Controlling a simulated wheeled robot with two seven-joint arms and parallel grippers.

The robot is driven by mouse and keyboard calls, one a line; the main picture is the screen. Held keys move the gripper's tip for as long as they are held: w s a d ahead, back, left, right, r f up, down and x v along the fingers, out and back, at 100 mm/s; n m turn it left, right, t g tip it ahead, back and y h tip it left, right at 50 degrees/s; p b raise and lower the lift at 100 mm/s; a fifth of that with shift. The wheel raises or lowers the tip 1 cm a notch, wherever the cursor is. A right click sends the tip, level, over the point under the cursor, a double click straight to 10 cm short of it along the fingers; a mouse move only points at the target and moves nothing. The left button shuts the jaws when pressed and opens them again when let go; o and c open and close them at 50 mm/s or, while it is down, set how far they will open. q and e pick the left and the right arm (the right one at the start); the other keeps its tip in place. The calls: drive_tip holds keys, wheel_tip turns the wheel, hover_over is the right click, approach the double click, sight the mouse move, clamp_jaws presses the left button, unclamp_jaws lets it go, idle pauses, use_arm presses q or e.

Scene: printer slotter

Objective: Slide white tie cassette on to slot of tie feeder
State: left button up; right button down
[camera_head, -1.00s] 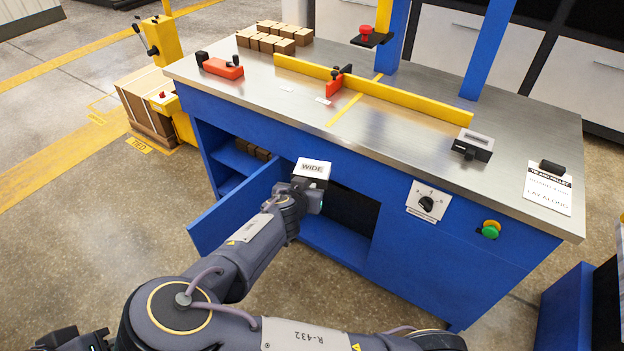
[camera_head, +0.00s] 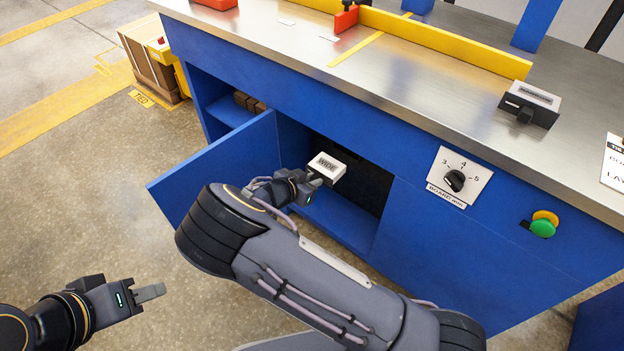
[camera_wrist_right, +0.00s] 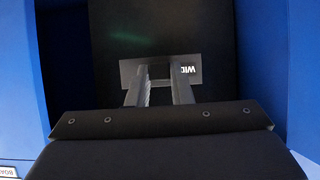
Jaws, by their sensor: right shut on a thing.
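The white cassette (camera_head: 328,166), marked "WIDE" on top, is at the open cabinet doorway below the worktop. My right gripper (camera_head: 312,181) is shut on its near side. In the right wrist view the cassette (camera_wrist_right: 128,72) sits crosswise at the two fingertips, in front of the dark cabinet inside; part of its lettering is hidden by a finger. I cannot make out the feeder's slot; the cabinet inside (camera_head: 362,185) is very dark.
The blue cabinet door (camera_head: 215,175) stands swung open left of the doorway. The worktop edge (camera_head: 400,105) overhangs above. A dial (camera_head: 455,181) and green button (camera_head: 542,228) are on the front panel to the right. A black device (camera_head: 530,103) sits on the worktop.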

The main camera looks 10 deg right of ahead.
sight(321, 171)
drive_tip(key=w+d+b, duration=0.1)
drive_tip(key=b, duration=0.1)
drive_tip(key=w+d+b, duration=0.1)
drive_tip(key=d+b, duration=0.1)
drive_tip(key=shift+w+d, duration=0.15)
drive_tip(key=shift+w, duration=0.15)
drive_tip(key=shift+w+d+r, duration=0.1)
drive_tip(key=shift+w+d, duration=0.05)
idle(0.3)
drive_tip(key=shift+b, duration=0.6)
idle(0.6)
drive_tip(key=shift+b, duration=0.55)
